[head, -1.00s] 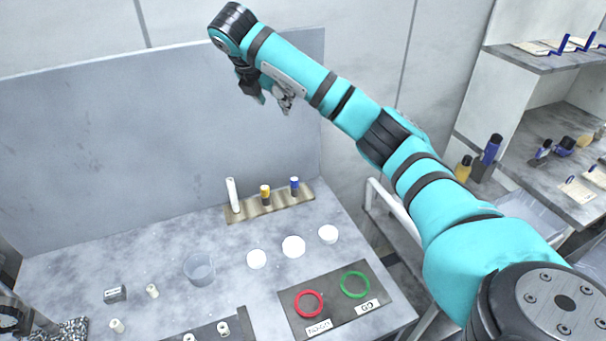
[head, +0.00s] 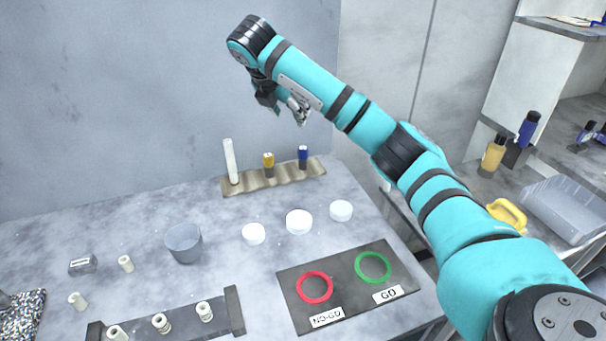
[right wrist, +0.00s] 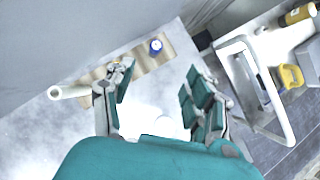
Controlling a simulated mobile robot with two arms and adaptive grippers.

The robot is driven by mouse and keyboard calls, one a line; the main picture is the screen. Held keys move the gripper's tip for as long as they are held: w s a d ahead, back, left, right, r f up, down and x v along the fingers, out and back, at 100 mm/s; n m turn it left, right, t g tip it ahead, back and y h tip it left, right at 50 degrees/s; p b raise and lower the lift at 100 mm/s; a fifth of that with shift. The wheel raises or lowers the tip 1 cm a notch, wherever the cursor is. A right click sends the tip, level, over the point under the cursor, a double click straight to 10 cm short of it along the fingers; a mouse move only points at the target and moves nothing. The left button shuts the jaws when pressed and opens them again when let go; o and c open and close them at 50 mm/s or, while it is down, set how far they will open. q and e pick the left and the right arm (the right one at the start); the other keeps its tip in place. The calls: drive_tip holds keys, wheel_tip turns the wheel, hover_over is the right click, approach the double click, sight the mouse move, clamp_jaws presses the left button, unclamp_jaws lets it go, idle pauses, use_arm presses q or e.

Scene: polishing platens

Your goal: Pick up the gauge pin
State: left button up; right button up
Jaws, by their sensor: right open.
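A wavy tan rack (head: 248,183) stands at the back of the bench. It holds a tall white rod (head: 230,162), a yellow-topped pin (head: 268,164) and a blue-topped pin (head: 303,156), all upright. I cannot tell which of these is the gauge pin. My right gripper (head: 283,106) is open and empty, above the rack and apart from it. In the right wrist view the open fingers (right wrist: 160,88) show with the blue-topped pin (right wrist: 155,46) beyond them and the white rod (right wrist: 68,92) to the left. My left gripper is not in view.
White discs (head: 299,222) and a grey cup (head: 184,243) stand before the rack. A dark mat (head: 345,300) bears a red ring (head: 314,287) and a green ring (head: 373,267). White spools (head: 161,323) sit in a dark holder at the front. A grey wall backs the bench.

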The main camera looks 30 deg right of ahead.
sight(301, 150)
drive_tip(key=x, duration=0.4)
drive_tip(key=p+x, duration=0.1)
drive_tip(key=x, duration=0.4)
drive_tip(key=a+x, duration=0.1)
drive_tip(key=x, duration=0.4)
drive_tip(key=shift+s+f, duration=0.15)
drive_tip(key=shift+f, duration=0.35)
drive_tip(key=p+x, duration=0.1)
drive_tip(key=x, duration=0.1)
drive_tip(key=p+x, duration=0.1)
drive_tip(key=x, duration=0.2)
drive_tip(key=shift+a, duration=0.25)
drive_tip(key=shift+d+f, duration=0.1)
drive_tip(key=shift+f, duration=0.2)
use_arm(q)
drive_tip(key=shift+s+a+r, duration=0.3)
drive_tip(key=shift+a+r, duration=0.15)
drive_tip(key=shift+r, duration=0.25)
use_arm(e)
drive_tip(key=shift+r, duration=0.1)
clamp_jaws()
